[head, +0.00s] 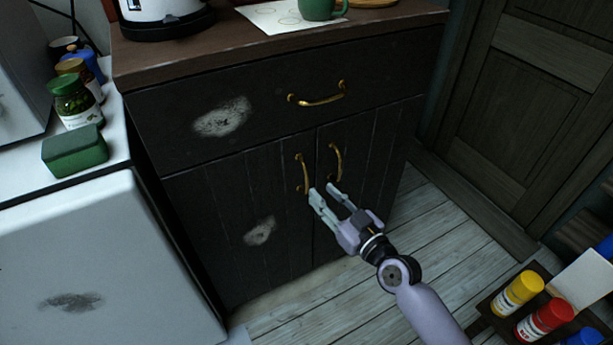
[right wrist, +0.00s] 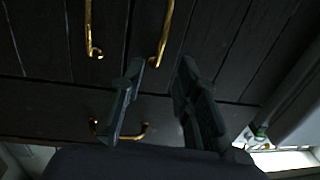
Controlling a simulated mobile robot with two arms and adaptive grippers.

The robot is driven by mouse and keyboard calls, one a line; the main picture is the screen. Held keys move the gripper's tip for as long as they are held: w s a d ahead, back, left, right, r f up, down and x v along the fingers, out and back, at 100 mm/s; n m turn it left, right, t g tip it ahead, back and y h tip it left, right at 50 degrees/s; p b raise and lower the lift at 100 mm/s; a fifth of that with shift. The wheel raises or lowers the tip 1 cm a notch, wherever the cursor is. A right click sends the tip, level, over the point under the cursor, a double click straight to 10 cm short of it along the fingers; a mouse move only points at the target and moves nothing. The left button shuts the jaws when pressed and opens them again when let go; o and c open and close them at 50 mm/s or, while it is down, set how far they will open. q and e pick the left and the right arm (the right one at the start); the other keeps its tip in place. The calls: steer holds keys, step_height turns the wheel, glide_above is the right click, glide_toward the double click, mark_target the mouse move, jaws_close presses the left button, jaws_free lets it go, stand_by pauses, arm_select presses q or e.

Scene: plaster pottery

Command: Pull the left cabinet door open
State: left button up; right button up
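The left cabinet door (head: 235,200) is a dark plank panel with a pale smudge, and it is shut. Its curved brass handle (head: 302,174) is near the seam with the right door (head: 370,150). My right gripper (head: 322,190) is open in front of the doors, near the lower end of that handle. The right wrist view appears upside down. There the left door's handle (right wrist: 165,34) lies beyond the gap between the open fingers (right wrist: 160,68). No contact shows, and the distance is hard to judge. My left gripper is out of view.
A drawer with a brass handle (head: 318,99) sits above the doors. A white appliance (head: 90,260) stands close on the left, with a green box (head: 75,150) and jars on top. Paint bottles (head: 545,318) stand low at the right. Plank floor (head: 430,225) is clear before the cabinet.

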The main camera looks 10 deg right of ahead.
mark_target(307, 175)
steer(key=x, duration=0.8)
jaws_close()
stand_by(0.7)
